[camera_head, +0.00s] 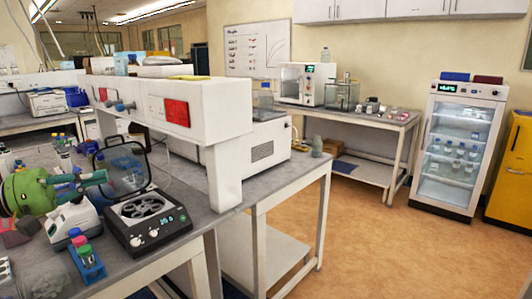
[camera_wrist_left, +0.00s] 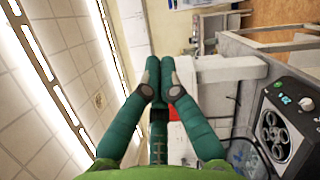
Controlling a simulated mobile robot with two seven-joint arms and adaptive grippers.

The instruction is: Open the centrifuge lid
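The centrifuge (camera_head: 150,222) is a dark box with a lit display and a round rotor, on the near bench. Its clear, dark-framed lid (camera_head: 123,168) stands raised at the back, so the rotor is exposed. My green left gripper (camera_head: 103,177) reaches in from the left, with its fingertips by the lid's left side. In the left wrist view the gripper (camera_wrist_left: 162,72) has its fingertips together with nothing visible between them. There the centrifuge (camera_wrist_left: 285,120) and part of the lid (camera_wrist_left: 243,153) lie to the right, apart from the fingertips. My right gripper is not in view.
A white device (camera_head: 72,220) and a blue rack with capped tubes (camera_head: 88,262) stand left of the centrifuge. A white shelf (camera_head: 190,100) with a red panel rises behind it. Bottles crowd the bench at the left. The floor at the right is clear.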

